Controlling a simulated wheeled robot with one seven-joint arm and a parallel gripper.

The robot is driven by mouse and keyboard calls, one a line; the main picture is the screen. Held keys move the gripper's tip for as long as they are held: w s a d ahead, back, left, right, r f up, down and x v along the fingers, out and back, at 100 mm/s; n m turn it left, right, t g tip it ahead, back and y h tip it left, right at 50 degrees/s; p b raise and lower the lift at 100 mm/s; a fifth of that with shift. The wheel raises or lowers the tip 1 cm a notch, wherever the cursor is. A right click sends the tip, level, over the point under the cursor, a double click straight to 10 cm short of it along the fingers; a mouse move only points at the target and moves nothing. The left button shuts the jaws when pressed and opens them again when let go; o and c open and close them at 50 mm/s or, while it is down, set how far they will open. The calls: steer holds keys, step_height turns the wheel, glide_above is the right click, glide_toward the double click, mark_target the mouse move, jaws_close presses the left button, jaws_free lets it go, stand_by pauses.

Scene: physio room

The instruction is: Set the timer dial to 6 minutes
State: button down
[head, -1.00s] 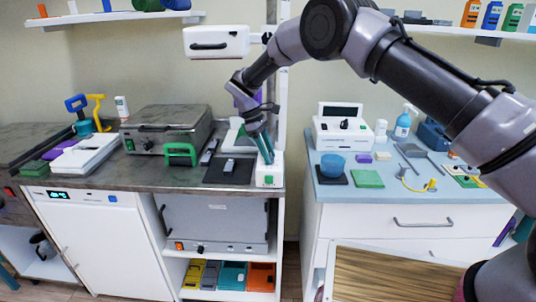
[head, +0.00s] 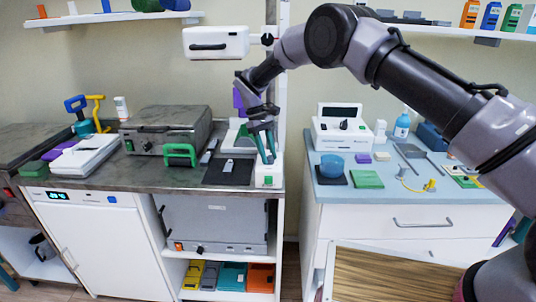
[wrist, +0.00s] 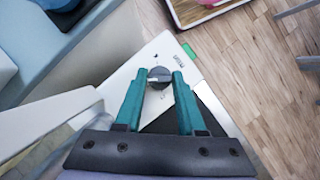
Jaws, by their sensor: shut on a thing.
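The white timer box (head: 269,178) stands at the right front end of the dark counter, with a small green patch on its front. In the wrist view its white top panel (wrist: 147,59) carries a dark round dial (wrist: 158,72) with small printed marks and a green patch nearby. My gripper (head: 268,160) comes down on the box from above. In the wrist view its two teal fingers (wrist: 159,79) are on either side of the dial, shut on it. The marks are too small to read, so I cannot tell the dial's setting.
A dark mat (head: 214,172) with a small grey piece on it lies left of the box. A green-handled piece (head: 181,153) stands before a grey metal appliance (head: 165,128). A gap separates the counter from the blue-topped cabinet (head: 335,193).

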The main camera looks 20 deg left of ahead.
steer(key=c, duration=0.5)
jaws_free()
